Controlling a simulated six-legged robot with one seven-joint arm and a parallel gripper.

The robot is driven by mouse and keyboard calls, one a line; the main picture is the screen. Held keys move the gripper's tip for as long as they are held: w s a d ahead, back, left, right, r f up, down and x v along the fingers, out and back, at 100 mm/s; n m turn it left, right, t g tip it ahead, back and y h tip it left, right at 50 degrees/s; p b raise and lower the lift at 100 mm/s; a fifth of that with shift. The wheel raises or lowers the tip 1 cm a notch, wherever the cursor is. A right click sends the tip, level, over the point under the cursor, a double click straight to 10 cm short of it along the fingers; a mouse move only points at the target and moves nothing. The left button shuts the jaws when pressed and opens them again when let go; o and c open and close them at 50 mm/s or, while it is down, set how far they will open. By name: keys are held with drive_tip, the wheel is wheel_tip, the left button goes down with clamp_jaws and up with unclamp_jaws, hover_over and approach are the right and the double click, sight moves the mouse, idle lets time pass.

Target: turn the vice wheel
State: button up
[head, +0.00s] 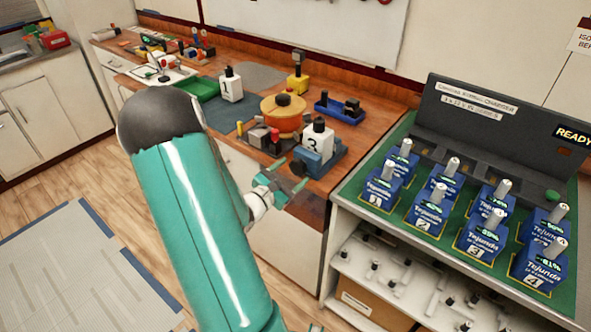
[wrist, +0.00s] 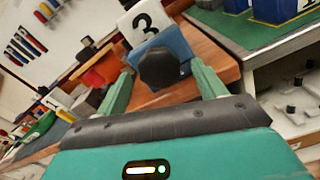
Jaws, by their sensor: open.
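A blue vice (head: 325,165) stands at the front edge of the wooden bench, holding a white block marked 3 (head: 317,140). In the wrist view the vice (wrist: 173,43) shows behind its dark, many-sided wheel (wrist: 159,68), which faces me. The white block (wrist: 143,22) rises above it. My gripper (head: 288,177) is just in front of the vice, and its green fingers are apart. In the wrist view the wheel appears centred between the fingertips of my gripper (wrist: 161,69), with a gap on each side. I cannot tell whether the tips reach past its face.
An orange round piece (head: 283,115), a white block marked 1 (head: 231,85) and a blue tray (head: 339,111) are on the bench (head: 385,112). To the right, a charging rack (head: 452,222) holds several blue batteries. The floor at left is clear.

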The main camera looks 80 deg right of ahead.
drive_tip(key=shift+x, duration=1.25)
drive_tip(key=c, duration=1)
drive_tip(key=shift+n, duration=0.7)
drive_tip(key=o, duration=1)
